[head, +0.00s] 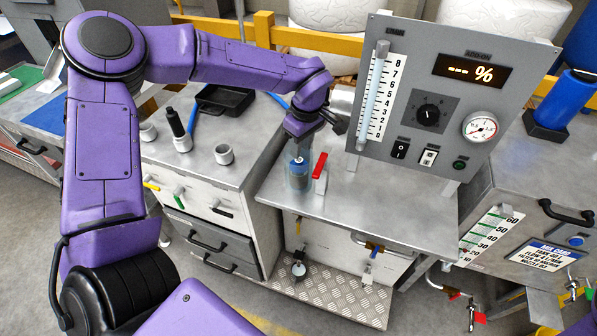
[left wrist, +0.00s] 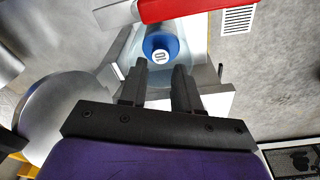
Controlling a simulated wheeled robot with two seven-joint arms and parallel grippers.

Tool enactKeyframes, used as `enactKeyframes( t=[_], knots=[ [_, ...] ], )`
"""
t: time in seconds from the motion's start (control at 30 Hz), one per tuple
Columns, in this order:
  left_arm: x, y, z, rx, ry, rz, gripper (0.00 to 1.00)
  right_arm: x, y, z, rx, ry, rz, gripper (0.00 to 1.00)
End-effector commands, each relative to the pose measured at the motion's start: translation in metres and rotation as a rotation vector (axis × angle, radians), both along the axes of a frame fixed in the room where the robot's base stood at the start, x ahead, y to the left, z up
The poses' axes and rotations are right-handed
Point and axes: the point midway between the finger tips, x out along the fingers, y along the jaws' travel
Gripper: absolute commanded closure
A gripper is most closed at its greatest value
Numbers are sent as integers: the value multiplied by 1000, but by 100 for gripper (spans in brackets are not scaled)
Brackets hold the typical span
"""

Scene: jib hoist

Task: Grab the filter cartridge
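The filter cartridge (left wrist: 160,46) shows in the left wrist view as a blue round top with a white marked centre, inside a clear housing. In the head view the clear bluish housing (head: 298,176) stands on the metal bench, with the blue cartridge partly visible inside. A red lever or bar (head: 320,165) is right beside it. My left gripper (left wrist: 160,67) is open, with a gap between its two dark fingers, and points at the blue top. Nothing is between the fingers. The cartridge's lower part is hidden. My right gripper is not in view.
A grey panel (head: 455,70) with a percent display, knob and gauge stands just right of the gripper. A flow tube (head: 374,95) is on its left edge. A black tray (head: 224,99) and small cups sit on the left bench. The bench front right is clear.

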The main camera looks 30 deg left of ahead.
Motion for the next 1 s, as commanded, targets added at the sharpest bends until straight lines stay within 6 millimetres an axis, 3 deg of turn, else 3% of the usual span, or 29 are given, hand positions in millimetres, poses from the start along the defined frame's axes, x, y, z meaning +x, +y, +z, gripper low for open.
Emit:
enactKeyframes(
  t=[0.2, 0.3, 0.5, 0.6, 1.0],
  knots=[
    [-2, 5, -38, 2, 5, 3, 68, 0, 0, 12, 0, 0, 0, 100],
    [-2, 7, -47, 2, 3, 4, 68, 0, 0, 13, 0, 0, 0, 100],
    [-2, 8, -49, 1, 1, 5, 68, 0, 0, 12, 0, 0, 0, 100],
    [-2, 8, -48, 1, 1, 5, 100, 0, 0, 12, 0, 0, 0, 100],
    [-1, 7, -41, 2, -2, 6, 100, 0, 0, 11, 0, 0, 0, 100]
  ],
)
